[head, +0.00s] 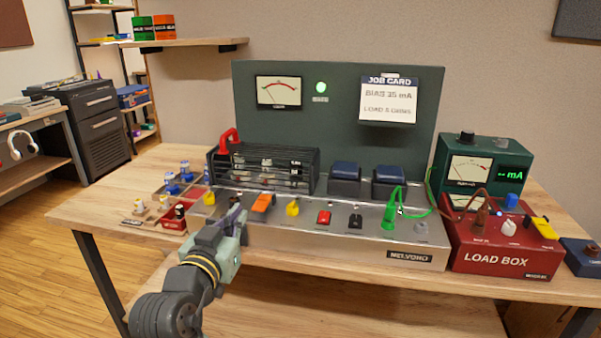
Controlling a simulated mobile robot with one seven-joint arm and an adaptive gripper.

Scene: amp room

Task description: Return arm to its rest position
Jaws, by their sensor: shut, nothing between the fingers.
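My gripper (234,217) is at the left front of the amplifier chassis (325,237), at the end of my arm, which reaches up from the lower left. The gripper is shut and empty. Its dark fingertips are close to the row of coloured parts on the chassis top; I cannot tell whether they touch anything. Part of the chassis front behind the gripper is hidden.
The wooden bench (90,210) carries a tray of small parts (172,222), a black cage with a red handle (265,170), a green meter (471,155) and a red load box (497,261). A green cable (427,212) runs from chassis to meter. Floor at left is clear.

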